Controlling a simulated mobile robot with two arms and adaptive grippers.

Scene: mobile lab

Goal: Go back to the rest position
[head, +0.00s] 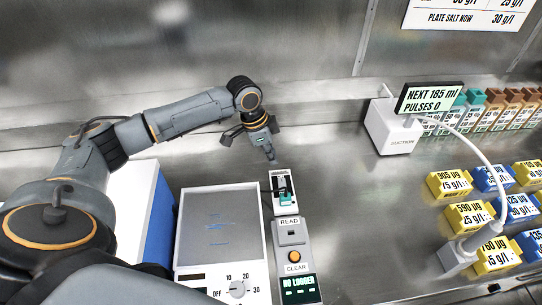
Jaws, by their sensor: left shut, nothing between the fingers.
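My left arm comes in from the left and bends down at the wrist. My left gripper (271,158) points down, shut and empty, just behind a small white device with a dark slot and a teal piece (285,194). I cannot tell whether the fingertips touch anything there. My right gripper is out of view.
A logger box with READ and CLEAR buttons (292,235) and a dial plate device (217,232) stand in front. A white suction unit (391,128) with display and hose stands right, near yellow and blue labelled blocks (467,216). A metal wall closes the back.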

